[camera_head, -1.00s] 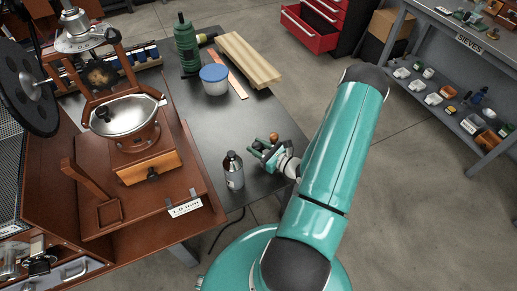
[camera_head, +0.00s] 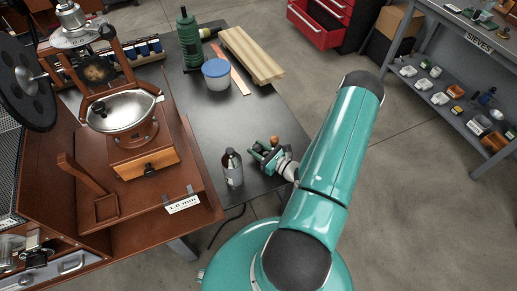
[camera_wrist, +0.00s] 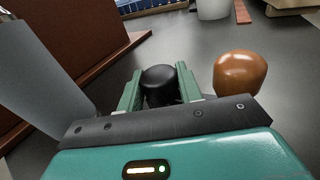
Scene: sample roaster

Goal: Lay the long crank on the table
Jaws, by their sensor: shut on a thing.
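My gripper (camera_head: 266,154) is over the front right part of the dark table (camera_head: 245,125), right of a brown bottle. In the wrist view, its two green fingers (camera_wrist: 160,88) are shut on a black rounded part of the long crank. The crank's brown wooden knob (camera_wrist: 240,72) stands just right of the fingers, and it also shows in the head view (camera_head: 274,141). The crank's bar is mostly hidden by my gripper. I cannot tell whether the crank touches the table.
The brown bottle (camera_head: 232,168) stands close to my gripper's left. The wooden roaster base (camera_head: 150,185) fills the table's left side.

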